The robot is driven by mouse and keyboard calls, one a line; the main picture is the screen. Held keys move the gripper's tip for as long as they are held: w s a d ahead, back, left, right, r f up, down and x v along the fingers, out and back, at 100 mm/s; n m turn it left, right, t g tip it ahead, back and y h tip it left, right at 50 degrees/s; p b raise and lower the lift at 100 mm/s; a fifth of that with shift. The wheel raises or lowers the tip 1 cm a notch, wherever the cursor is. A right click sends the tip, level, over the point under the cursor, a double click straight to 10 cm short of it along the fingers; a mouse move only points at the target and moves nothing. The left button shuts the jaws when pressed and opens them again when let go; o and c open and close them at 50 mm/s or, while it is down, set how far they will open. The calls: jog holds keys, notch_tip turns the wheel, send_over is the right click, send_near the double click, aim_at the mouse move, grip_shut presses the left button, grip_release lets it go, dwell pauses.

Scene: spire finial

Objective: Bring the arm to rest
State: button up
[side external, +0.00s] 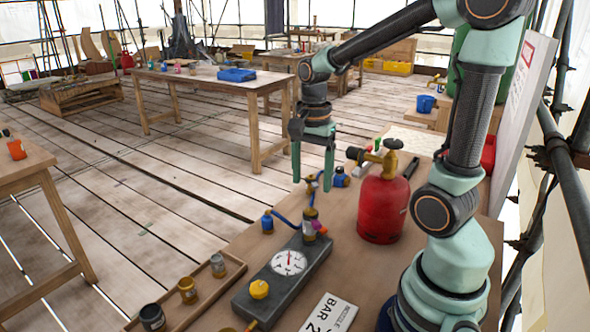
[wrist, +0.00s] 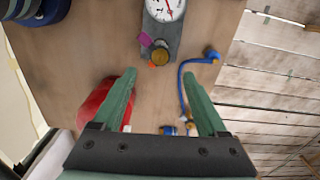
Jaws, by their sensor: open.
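My gripper (side external: 312,165) hangs from the arm with its green fingers pointing down, above the far part of the workbench (side external: 240,248). The fingers are apart and nothing is between them. In the side view the fingertips appear just behind a brass fitting with a blue hose. I cannot tell how far above the bench they are.
A red gas cylinder (side external: 383,207) with a brass valve stands right of my gripper. A grey gauge box (side external: 283,278) with a dial lies nearer the camera. A wooden tray (side external: 205,293) holds small pots. A white card (side external: 330,313) lies in front. Open floor (side external: 150,190) extends left.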

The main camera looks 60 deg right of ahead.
jog(key=shift+r, duration=0.3)
jog(key=shift+a+r, duration=0.1)
jog(key=shift+a, duration=0.1)
jog(key=a+r+n+t, duration=0.2)
jog(key=a+n, duration=0.2)
jog(key=n, duration=0.4)
jog(key=s+a+r+n+t, duration=0.1)
jog(key=a+r+n+t, duration=0.2)
jog(key=n, duration=0.6)
jog(key=shift+s+a+r+t, duration=0.2)
jog(key=shift+s+a+t, duration=0.1)
jog(key=shift+a, duration=0.8)
